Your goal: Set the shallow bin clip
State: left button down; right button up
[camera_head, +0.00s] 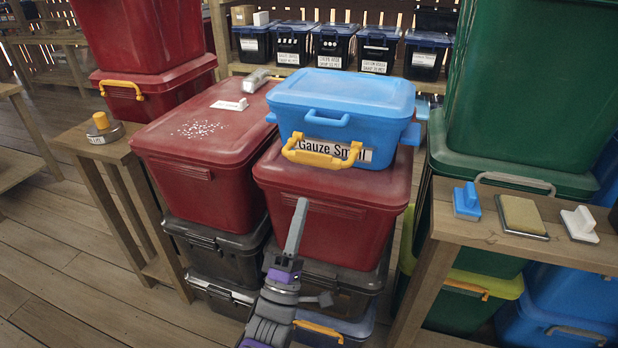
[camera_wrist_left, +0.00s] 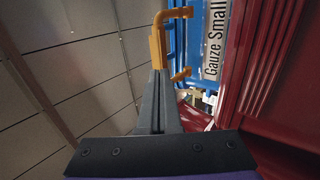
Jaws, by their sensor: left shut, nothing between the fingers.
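The shallow blue bin (camera_head: 343,102) with its blue lid stands on a dark red lidded bin (camera_head: 335,188). Its front label (camera_head: 366,153) reads "Gauze Small". The yellow clip (camera_head: 321,160) is on the bin's front and crosses part of the label. In the left wrist view the clip (camera_wrist_left: 157,44) juts out from the blue front (camera_wrist_left: 194,40). My left gripper (camera_head: 301,204) is shut and empty, just below the clip in the head view. In the left wrist view its fingertips (camera_wrist_left: 158,76) overlap the clip's lower end; I cannot tell whether they touch.
Another red lidded bin (camera_head: 201,145) stands at left, with a small white piece (camera_head: 229,105) on its lid. A wooden table (camera_head: 458,229) at right holds a blue brush (camera_head: 467,203), a sponge block (camera_head: 522,216) and a white-handled tool (camera_head: 580,224). Green bins (camera_head: 530,90) rise behind it.

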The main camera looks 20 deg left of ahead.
pick_arm(q)
jog(key=x, duration=0.6)
jog(key=shift+w+r, duration=0.2)
